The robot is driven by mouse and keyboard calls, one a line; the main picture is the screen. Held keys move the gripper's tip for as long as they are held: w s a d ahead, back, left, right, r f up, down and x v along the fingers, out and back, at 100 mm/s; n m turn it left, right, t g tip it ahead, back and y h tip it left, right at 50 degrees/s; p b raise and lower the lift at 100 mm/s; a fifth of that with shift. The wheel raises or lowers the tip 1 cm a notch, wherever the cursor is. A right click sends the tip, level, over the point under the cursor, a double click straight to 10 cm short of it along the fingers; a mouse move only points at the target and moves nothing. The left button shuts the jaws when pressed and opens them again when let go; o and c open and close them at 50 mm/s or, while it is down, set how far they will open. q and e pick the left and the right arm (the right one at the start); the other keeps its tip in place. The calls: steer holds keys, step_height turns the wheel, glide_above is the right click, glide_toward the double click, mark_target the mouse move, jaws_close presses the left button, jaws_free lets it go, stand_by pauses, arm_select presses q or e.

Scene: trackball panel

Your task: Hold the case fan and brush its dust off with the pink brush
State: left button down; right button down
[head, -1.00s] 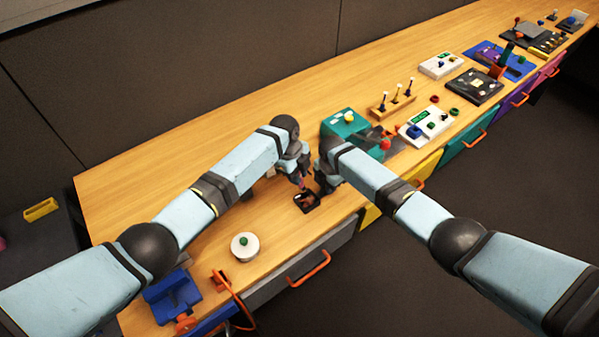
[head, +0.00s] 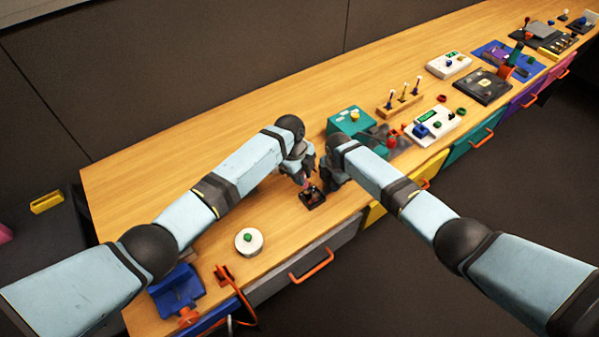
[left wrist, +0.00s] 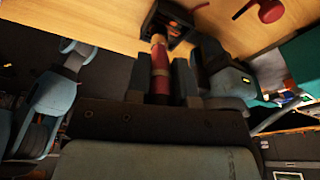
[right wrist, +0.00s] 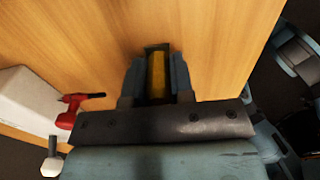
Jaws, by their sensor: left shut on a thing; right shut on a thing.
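The case fan (head: 313,197) is a small black square frame near the front of the wooden table. In the left wrist view the fan (left wrist: 184,30) is beyond the brush tip, with orange inside. My left gripper (head: 305,178) is shut on the pink brush (left wrist: 160,72), whose far end reaches the fan; whether it touches cannot be told. My right gripper (head: 327,180) is at the fan's far right side. In the right wrist view my right gripper (right wrist: 156,80) is shut on a dark-edged, yellowish piece, seemingly the fan seen edge-on. Dust cannot be made out.
A white round base with a green knob (head: 249,240) stands front left, near a blue holder (head: 176,290). A teal box (head: 350,121) and a white panel (head: 436,124) stand to the right. The table behind my left arm is clear.

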arm_select(q)
steer(key=shift+s+d, duration=0.15)
steer(key=shift+s+d+f, duration=0.1)
steer(key=shift+s+d, duration=0.1)
steer(key=shift+s, duration=0.25)
stand_by(0.3)
steer(key=shift+w+d, duration=0.3)
steer(key=shift+d, duration=0.2)
